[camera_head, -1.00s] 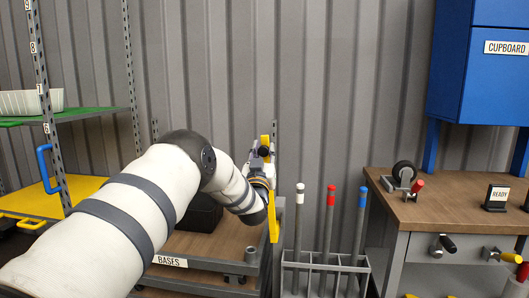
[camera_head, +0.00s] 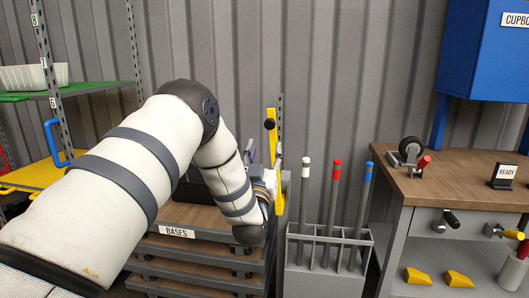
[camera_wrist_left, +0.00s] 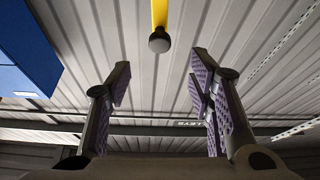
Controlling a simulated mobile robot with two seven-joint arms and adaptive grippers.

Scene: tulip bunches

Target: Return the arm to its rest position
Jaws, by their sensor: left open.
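My left arm (camera_head: 130,165) comes in from the left in the head view and bends down at a dark elbow. My left gripper (camera_head: 264,172) is at its far end, seen small and partly hidden by its own wrist. It is beside an upright yellow bar with a dark round knob (camera_head: 269,124); contact cannot be told from the head view. In the left wrist view the gripper (camera_wrist_left: 158,72) is open, its two purple-padded fingers wide apart and nothing between them. The yellow bar (camera_wrist_left: 159,12) and knob show beyond the fingertips. My right gripper is not in view.
A stacked BASES trolley (camera_head: 177,232) stands below the arm. A grey rack (camera_head: 325,270) holds rods with white, red and blue tops to the right. A wooden bench (camera_head: 440,185) and blue cupboard (camera_head: 478,60) are further right; a shelf (camera_head: 90,90) is at left.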

